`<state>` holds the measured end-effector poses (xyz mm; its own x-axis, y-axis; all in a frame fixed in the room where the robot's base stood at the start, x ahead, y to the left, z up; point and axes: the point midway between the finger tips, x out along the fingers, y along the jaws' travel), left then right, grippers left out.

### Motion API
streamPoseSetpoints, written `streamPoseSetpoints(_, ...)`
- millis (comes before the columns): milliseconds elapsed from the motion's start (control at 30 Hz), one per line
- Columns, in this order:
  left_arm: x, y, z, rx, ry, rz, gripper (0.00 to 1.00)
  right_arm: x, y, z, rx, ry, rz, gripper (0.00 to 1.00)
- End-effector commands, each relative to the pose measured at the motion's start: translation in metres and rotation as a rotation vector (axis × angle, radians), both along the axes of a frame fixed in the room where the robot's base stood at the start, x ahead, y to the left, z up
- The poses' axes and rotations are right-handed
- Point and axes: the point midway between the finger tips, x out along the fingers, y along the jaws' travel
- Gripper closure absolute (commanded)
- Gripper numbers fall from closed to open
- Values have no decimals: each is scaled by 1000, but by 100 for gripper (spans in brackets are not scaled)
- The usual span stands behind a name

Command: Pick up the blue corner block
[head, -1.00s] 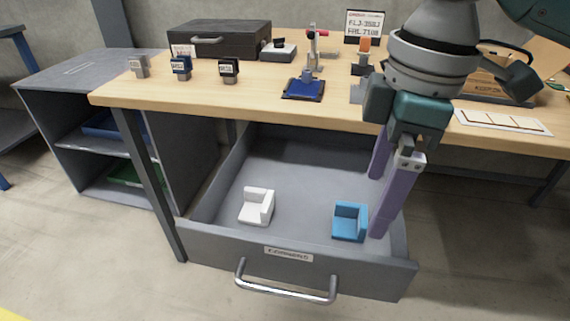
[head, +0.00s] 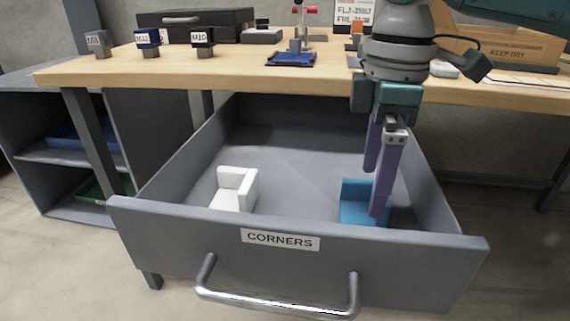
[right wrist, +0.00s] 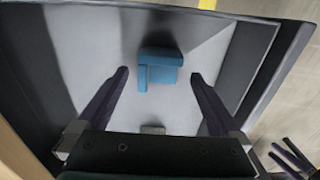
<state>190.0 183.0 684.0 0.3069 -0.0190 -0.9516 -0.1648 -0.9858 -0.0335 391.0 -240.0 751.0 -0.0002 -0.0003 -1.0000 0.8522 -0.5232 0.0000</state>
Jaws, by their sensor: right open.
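The blue corner block (head: 356,203) sits in the open drawer, at the right near the front panel. My right gripper (head: 374,193) points down into the drawer, and its purple fingers partly cover the block in the head view. In the right wrist view the blue corner block (right wrist: 160,70) lies ahead between the spread fingertips of the right gripper (right wrist: 160,75), with gaps on both sides. The jaws are open and empty. Purple fingers at the lower right edge of the right wrist view appear to be my left gripper (right wrist: 292,156); their opening is unclear.
A white corner block (head: 234,190) sits left in the same drawer. The drawer's front panel (head: 200,236), labelled CORNERS, and its side walls surround the blocks. The tabletop (head: 215,68) overhangs the back. The drawer floor between the blocks is clear.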

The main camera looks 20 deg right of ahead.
Motion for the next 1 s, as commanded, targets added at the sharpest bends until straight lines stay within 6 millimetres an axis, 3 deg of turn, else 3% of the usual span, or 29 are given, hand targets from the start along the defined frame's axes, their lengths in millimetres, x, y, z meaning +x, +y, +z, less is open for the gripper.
streamPoseSetpoints(233, 0, 0, -26, 0, 0, 0, 50, 3, 5, -42, -2, 1, 0, 0)
streamPoseSetpoints(500, 0, 0, -24, 0, 1, 0, 50, 3, 5, -44, -1, -1, 1, 1)
streamPoseSetpoints(1000, 0, 0, -25, 0, 2, 0, 50, 3, 5, -43, -1, -1, 1, 57)
